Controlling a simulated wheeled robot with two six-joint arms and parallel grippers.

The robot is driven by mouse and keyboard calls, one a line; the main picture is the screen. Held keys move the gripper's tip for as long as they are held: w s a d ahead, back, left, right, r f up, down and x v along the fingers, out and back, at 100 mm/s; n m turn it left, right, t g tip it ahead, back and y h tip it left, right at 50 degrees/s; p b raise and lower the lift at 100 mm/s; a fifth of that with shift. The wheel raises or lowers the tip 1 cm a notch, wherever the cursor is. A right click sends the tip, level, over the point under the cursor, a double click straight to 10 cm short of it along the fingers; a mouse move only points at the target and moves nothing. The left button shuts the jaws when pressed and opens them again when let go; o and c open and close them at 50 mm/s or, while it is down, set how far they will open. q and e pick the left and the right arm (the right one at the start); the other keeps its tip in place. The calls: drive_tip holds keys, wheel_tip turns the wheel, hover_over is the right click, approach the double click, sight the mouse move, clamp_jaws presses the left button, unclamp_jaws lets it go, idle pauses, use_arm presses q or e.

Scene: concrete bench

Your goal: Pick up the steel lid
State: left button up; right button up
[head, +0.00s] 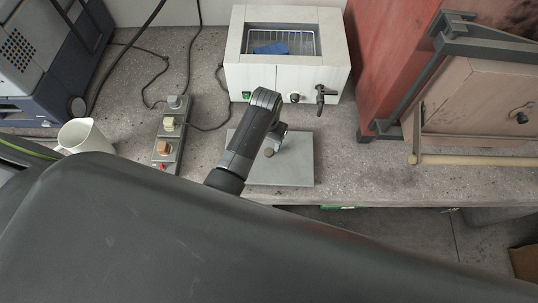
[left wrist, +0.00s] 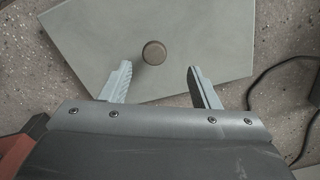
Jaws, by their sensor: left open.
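The steel lid (head: 295,172) is a flat grey rectangular plate with a small round brownish knob (head: 275,144) on top. It lies on the bench in front of the white water bath. It also fills the upper part of the left wrist view (left wrist: 100,35), with its knob (left wrist: 154,52) near the middle. My left gripper (head: 274,139) is over the lid, close to the knob. In the left wrist view its two fingers (left wrist: 159,68) are apart and empty, on either side of the knob in the picture. Whether they touch the lid is unclear. My right gripper is not in view.
The white water bath (head: 287,78), open-topped with a tap in front, stands behind the lid. A wooden box (head: 470,110) is right. Bare bench (head: 340,150) lies right of the lid.

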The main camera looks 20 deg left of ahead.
sight(269, 151)
use_arm(q)
drive_tip(key=shift+d+f, duration=0.2)
drive_tip(key=shift+f, duration=1.15)
drive_tip(key=shift+d+f, duration=0.15)
drive_tip(key=shift+f, duration=1.2)
drive_tip(key=shift+c, duration=0.5)
clamp_jaws()
